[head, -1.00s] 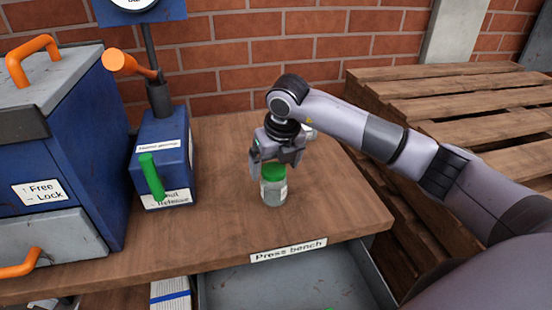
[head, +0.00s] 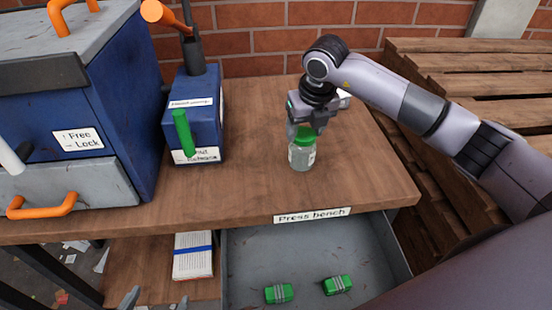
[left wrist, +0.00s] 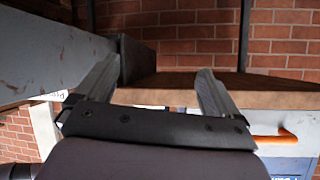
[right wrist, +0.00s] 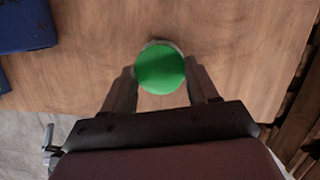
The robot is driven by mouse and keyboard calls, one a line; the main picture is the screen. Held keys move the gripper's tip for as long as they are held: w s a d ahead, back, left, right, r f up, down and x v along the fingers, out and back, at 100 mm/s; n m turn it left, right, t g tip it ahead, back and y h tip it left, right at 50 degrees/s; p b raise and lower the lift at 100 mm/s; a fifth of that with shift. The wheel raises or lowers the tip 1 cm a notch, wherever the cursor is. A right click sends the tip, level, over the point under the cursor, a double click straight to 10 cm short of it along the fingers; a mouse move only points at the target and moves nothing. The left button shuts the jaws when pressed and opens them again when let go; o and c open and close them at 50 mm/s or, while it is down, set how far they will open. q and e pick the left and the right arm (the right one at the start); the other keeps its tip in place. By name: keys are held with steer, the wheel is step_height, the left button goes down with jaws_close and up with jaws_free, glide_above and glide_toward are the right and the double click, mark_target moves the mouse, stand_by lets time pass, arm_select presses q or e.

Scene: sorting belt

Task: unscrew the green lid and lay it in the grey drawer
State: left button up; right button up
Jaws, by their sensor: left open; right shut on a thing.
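A clear jar (head: 302,157) with a green lid (head: 306,137) stands upright on the wooden bench. My right gripper (head: 305,130) comes from above and is shut on the lid. The right wrist view shows the round lid (right wrist: 160,68) between its fingers, with the bench beneath. The grey drawer (head: 300,248) is pulled out under the bench front and holds two green banded blocks (head: 278,293). My left gripper (head: 156,301) shows only its fingertips at the bottom left of the head view. It is open and empty in the left wrist view (left wrist: 155,85).
A blue box with a green lever (head: 184,133) stands left of the jar. A larger blue cabinet (head: 120,130) with orange handles is further left. A bundle of white paper with a blue band (head: 193,265) lies on the lower shelf. Wooden pallets (head: 480,85) are at the right.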

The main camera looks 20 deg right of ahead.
arm_select(q)
steer(key=w+d+r+m+h, duration=0.3)
steer(key=w+d+r+m, duration=0.25)
steer(key=d, duration=0.25)
steer(key=m+g+h, duration=0.3)
steer(key=m, duration=3.1)
glide_toward(298, 149)
steer(key=shift+x, duration=4.8)
